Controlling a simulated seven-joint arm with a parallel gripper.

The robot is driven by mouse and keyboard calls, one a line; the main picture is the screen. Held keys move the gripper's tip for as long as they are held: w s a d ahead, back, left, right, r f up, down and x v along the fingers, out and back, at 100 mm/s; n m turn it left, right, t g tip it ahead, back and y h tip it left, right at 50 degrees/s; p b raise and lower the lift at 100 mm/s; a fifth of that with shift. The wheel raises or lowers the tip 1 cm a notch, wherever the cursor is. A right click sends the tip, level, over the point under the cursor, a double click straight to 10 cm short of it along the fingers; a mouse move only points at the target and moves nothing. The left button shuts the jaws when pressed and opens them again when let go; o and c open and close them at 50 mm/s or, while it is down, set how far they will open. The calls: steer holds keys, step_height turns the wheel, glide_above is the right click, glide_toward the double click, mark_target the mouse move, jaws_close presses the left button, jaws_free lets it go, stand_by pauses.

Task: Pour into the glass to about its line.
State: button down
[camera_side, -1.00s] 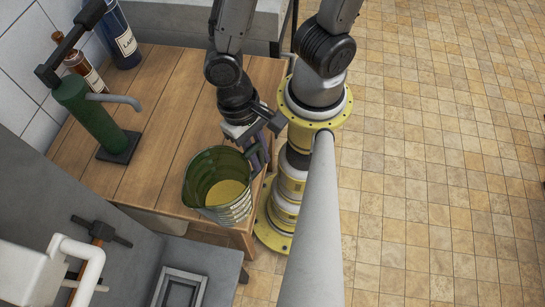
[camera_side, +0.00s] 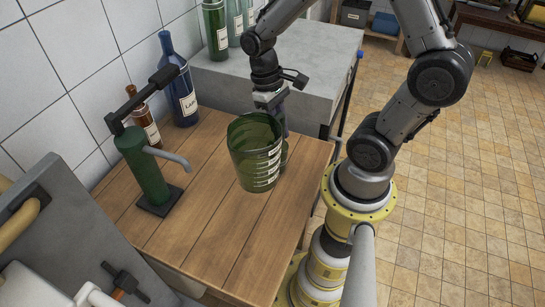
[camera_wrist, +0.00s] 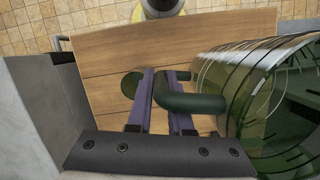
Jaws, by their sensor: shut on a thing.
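A green see-through jug (camera_side: 255,155) with pale measuring marks is over the wooden table in the side view, roughly upright. I cannot tell whether its base touches the table. My gripper (camera_side: 280,120) is at the jug's handle side. In the wrist view, the purple fingers of my gripper (camera_wrist: 160,85) are shut on the jug's green handle (camera_wrist: 195,102). The jug's body (camera_wrist: 250,85) fills the right of that view. How much liquid it holds is not clear. I see no separate drinking glass with a line in either view.
A green pump (camera_side: 145,165) with a grey spout stands left of the jug on the wooden table (camera_side: 215,225). A brown bottle (camera_side: 146,125) and a blue bottle (camera_side: 178,85) stand behind. A grey block (camera_side: 325,65) with green bottles (camera_side: 216,30) adjoins the table.

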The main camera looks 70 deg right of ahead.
steer(key=s+d+r+m+t+y, duration=0.1)
steer(key=s+d+m, duration=0.25)
steer(key=d, duration=0.55)
steer(key=s+d+r+m, duration=0.1)
steer(key=s+d+m, duration=0.1)
steer(key=s+d, duration=0.5)
steer(key=shift+d+f+m+g+h, duration=0.65)
steer(key=shift+d+f+g+h, duration=1)
steer(key=shift+f, duration=1)
steer(key=w+a+r+m+g+h, duration=0.1)
steer(key=w+a+r+g+h, duration=0.2)
steer(key=r+g+h, duration=0.2)
steer(key=shift+w+r+g, duration=0.15)
steer(key=shift+r+g, duration=0.6)
steer(key=shift+r, duration=0.65)
steer(key=shift+w+a+r+m+h, duration=0.15)
steer(key=shift+a+r+m+h, duration=0.1)
steer(key=shift+m, duration=0.05)
stand_by(1.5)
